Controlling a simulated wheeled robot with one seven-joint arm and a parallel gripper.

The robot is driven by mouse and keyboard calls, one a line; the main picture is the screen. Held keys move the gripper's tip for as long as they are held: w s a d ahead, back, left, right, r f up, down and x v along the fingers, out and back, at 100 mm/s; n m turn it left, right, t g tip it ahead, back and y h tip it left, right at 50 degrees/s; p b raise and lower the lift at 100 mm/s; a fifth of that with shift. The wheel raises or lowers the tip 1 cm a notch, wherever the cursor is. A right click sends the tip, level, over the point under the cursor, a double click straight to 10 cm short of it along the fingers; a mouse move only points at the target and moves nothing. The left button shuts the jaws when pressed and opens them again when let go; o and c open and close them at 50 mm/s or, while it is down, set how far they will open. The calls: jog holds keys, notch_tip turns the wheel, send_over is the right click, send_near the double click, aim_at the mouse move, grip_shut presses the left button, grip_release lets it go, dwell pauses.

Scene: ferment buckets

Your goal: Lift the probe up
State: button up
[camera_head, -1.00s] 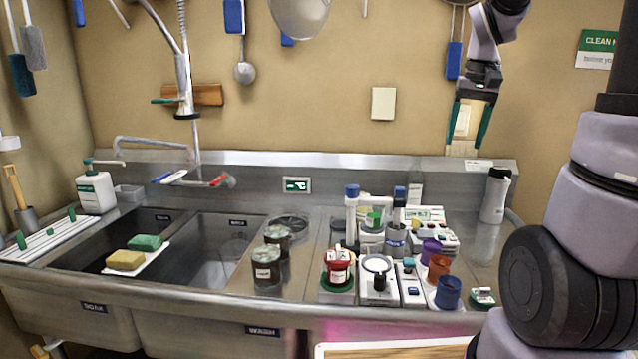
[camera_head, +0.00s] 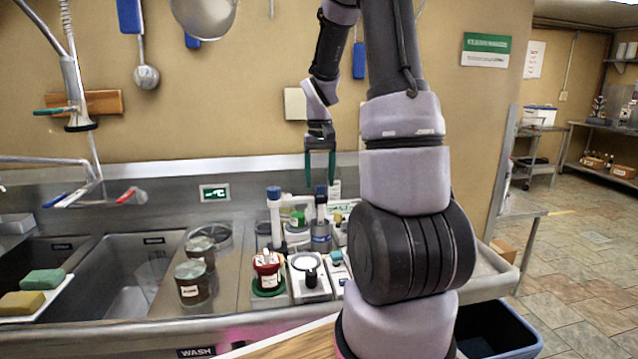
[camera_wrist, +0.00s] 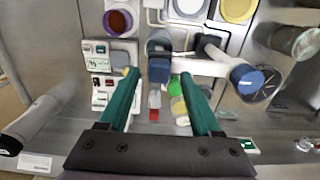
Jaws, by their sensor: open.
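A blue-capped probe (camera_head: 321,200) stands upright in a grey holder (camera_head: 320,235) on the steel counter. Its blue top (camera_wrist: 158,70) shows in the wrist view between my fingertips. My gripper (camera_head: 320,176) points down with its two green fingers apart, just above the probe. The fingers do not visibly close on anything, and whether they reach beside the cap I cannot tell. A second blue-capped stick with a white shaft (camera_head: 275,218) stands to the left, and its cap (camera_wrist: 247,78) lies right of my fingers in the wrist view.
A red-topped jar (camera_head: 267,272) and a white device (camera_head: 309,277) stand at the counter's front. Two dark jars (camera_head: 192,282) are further left, beside the sink (camera_head: 130,280). My arm hides the counter's right part. A dark blue bin (camera_head: 500,328) stands right of the counter.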

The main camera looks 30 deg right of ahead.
jog(key=shift+f, duration=0.75)
grip_shut()
dwell(0.9)
